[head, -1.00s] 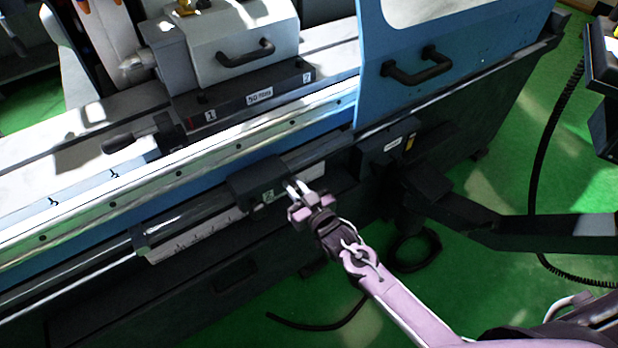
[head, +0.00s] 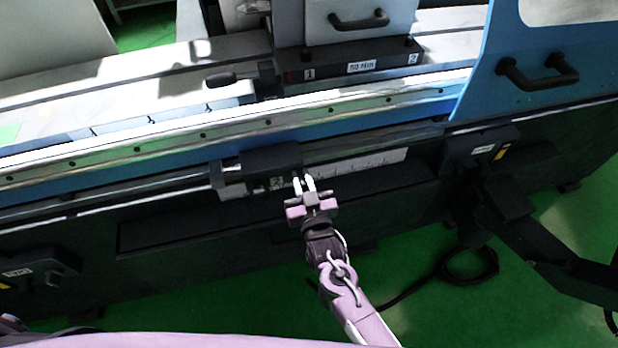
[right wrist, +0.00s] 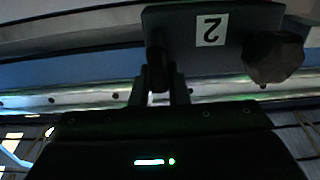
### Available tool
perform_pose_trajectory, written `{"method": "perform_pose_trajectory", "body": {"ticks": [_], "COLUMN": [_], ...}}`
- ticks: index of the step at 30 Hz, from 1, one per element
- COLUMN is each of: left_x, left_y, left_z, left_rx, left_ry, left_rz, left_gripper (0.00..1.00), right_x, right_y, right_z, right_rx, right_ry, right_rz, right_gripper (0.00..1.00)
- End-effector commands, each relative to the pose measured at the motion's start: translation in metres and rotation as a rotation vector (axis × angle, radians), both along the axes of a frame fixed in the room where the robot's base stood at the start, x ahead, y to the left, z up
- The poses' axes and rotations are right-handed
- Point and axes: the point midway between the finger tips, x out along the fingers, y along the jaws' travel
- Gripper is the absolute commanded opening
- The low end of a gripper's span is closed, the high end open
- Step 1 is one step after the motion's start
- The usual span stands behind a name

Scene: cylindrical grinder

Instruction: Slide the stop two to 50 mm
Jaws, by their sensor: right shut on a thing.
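Stop two (head: 255,165) is a dark block with a white label "2" on the rail at the machine's front. It also shows in the right wrist view (right wrist: 180,22), its label upside down. My right gripper (head: 308,184) is at the block's right end. In the right wrist view its fingers (right wrist: 165,80) are shut on a small dark part under the block, mostly hidden between them. The white scale (head: 360,166) runs out to the right of the stop; its numbers are too small to read. My left gripper is not in view.
A dark knob (right wrist: 274,57) sits beside the label. A blue door with a black handle (head: 537,75) is at the right.

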Motion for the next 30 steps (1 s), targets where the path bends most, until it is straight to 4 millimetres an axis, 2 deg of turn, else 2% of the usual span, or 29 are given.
{"method": "perform_pose_trajectory", "body": {"ticks": [1, 6, 7, 12, 22, 30], "left_x": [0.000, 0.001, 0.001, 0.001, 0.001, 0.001], "left_y": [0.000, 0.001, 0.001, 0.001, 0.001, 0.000], "left_z": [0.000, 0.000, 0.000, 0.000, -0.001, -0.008], "left_rx": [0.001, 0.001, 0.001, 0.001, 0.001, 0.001], "left_ry": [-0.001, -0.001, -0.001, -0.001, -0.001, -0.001], "left_rz": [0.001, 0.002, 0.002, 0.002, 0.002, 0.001], "left_gripper": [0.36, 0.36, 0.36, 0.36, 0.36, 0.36], "right_x": [-0.003, -0.003, -0.003, -0.003, -0.006, -0.047], "right_y": [0.005, 0.006, 0.006, 0.005, 0.000, -0.013], "right_z": [-0.001, -0.001, -0.001, -0.001, -0.002, -0.004], "right_rx": [0.005, 0.006, 0.006, 0.006, 0.003, 0.002], "right_ry": [0.003, 0.004, 0.004, 0.004, 0.004, 0.005], "right_rz": [0.012, 0.013, 0.013, 0.011, 0.005, 0.008], "right_gripper": [0.00, 0.00, 0.16, 0.36, 0.36, 0.36]}}
